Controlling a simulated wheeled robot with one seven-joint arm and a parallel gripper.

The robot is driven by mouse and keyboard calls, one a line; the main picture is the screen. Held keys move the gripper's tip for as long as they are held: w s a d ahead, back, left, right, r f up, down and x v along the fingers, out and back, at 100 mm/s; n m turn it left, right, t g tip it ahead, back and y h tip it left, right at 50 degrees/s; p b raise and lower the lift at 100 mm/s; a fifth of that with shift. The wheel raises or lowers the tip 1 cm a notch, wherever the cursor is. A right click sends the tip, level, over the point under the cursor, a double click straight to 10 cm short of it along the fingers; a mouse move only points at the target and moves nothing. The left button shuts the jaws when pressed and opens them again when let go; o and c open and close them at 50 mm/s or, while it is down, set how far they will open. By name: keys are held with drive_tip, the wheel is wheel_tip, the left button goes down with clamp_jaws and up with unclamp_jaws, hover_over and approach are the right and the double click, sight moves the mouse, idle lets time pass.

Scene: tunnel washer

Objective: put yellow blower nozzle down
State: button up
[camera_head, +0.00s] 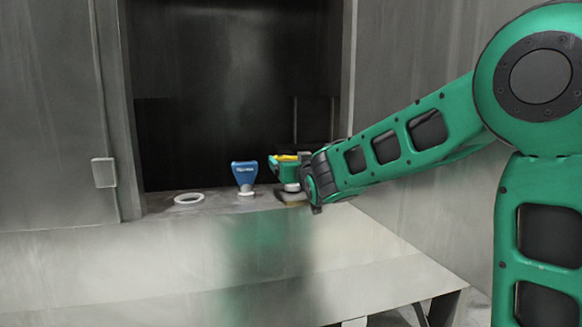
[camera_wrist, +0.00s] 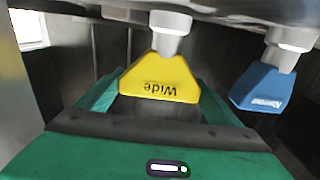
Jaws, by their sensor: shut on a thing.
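The yellow blower nozzle, marked "Wide", fills the middle of the wrist view (camera_wrist: 160,75), which shows it upside down with its white collar against the ledge side. My gripper (camera_wrist: 158,92) is shut on it, with a green finger on each side. The nozzle is upright, wide end up, at the right part of the ledge (camera_head: 222,203). Its white collar is close to the ledge; I cannot tell whether it touches.
A blue nozzle (camera_head: 245,174) stands upright on the ledge, left of my gripper; it also shows in the wrist view (camera_wrist: 264,86). An empty white ring (camera_head: 189,198) lies farther left. The dark opening (camera_head: 230,90) is behind, with its right frame (camera_head: 347,70) near my gripper.

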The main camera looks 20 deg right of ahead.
drive_tip(key=shift+f, duration=0.35)
drive_tip(key=o, duration=1.1)
drive_tip(key=s, duration=1.2)
drive_tip(key=shift+s, duration=0.1)
